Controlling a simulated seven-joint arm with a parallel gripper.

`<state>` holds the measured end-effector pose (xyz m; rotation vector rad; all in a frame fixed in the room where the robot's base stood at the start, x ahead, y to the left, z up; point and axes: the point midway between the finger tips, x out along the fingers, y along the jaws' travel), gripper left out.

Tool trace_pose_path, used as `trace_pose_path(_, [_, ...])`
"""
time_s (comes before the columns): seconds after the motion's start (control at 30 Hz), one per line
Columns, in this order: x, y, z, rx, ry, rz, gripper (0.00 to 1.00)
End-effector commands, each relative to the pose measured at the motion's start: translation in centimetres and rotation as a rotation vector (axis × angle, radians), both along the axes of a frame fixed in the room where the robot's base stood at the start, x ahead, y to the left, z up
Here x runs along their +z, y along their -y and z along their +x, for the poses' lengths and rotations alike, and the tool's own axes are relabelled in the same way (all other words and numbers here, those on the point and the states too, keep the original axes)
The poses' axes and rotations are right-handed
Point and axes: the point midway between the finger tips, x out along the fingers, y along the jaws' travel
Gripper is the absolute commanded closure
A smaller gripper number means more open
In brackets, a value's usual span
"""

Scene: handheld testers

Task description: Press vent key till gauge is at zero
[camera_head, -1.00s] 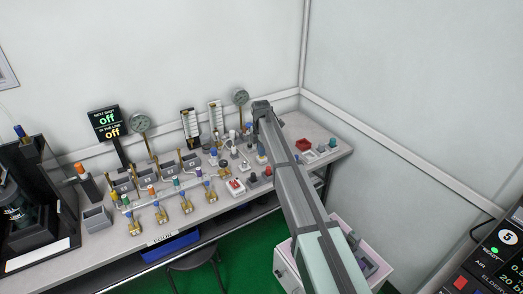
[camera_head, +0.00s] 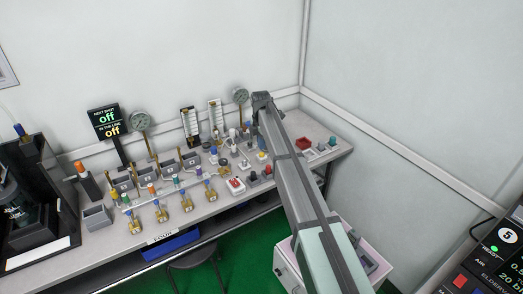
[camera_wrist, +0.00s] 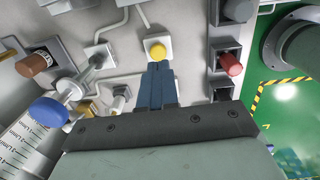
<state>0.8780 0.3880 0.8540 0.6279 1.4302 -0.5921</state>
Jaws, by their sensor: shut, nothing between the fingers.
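My gripper (camera_wrist: 159,66) is shut and empty, its blue fingers together. In the wrist view its tips are right at the edge of a round yellow key (camera_wrist: 157,48) on a pale square base. I cannot tell whether they touch it or hover over it. The yellow key also shows in the head view (camera_head: 262,156), beside my arm. No label is readable, so I cannot confirm it is the vent key. Two round gauges stand at the back of the bench, one at the left (camera_head: 140,122) and one near my wrist (camera_head: 240,96). Their needles are too small to read.
In the wrist view a red knob (camera_wrist: 230,64) and a black knob (camera_wrist: 238,10) are at the right. A blue-capped item (camera_wrist: 48,111) and a brown cap (camera_wrist: 31,65) are at the left.

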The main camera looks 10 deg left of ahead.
Motion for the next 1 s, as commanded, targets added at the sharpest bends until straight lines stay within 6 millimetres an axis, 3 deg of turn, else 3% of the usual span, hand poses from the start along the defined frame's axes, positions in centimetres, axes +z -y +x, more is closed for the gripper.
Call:
trace_pose_path(0.3, [6.3,-0.1,-0.2,0.000,0.004,0.002,1.00])
trace_pose_path(0.5, [8.5,-0.1,-0.3,0.000,0.003,0.001,1.00])
trace_pose_path(1.0, [9.2,0.0,-0.4,-0.001,0.004,0.001,1.00])
